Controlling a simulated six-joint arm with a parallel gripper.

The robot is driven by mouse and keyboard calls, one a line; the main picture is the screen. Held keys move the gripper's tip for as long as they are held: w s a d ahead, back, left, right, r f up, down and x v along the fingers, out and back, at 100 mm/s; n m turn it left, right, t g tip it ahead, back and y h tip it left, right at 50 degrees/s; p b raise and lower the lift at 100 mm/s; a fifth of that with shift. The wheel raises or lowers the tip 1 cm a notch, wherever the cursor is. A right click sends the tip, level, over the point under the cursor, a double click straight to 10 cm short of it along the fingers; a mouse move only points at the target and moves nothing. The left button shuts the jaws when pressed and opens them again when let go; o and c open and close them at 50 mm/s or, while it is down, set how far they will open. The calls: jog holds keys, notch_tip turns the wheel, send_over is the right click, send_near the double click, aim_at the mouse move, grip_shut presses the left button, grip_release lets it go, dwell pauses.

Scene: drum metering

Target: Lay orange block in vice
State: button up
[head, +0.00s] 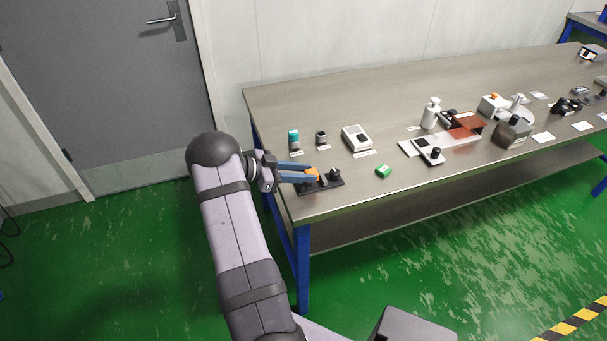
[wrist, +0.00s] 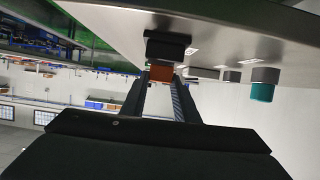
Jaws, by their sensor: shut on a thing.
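The orange block (head: 312,173) is between the blue fingers of my gripper (head: 308,175), which is shut on it. In the wrist view the orange block (wrist: 162,73) shows between the two fingertips (wrist: 162,82). The vice (head: 331,181) is a dark device on a dark base near the table's left front corner. The block is right at the vice in the head view. In the wrist view the dark vice (wrist: 168,46) stands directly beyond the block. Whether the block touches the vice bed or sits between its jaws is hidden.
A teal-topped container (head: 294,140), a small dark cylinder (head: 321,137) and a white device (head: 356,138) stand behind the vice on the metal table (head: 300,97). A green block (head: 383,171) lies to the right. A white bottle (head: 430,113) and other instruments stand farther right.

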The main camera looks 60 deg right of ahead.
jog(key=shift+f, duration=0.5)
jog(key=shift+f+b, duration=0.3)
jog(key=shift+f, duration=0.3)
jog(key=o, duration=1)
jog(key=shift+r, duration=0.1)
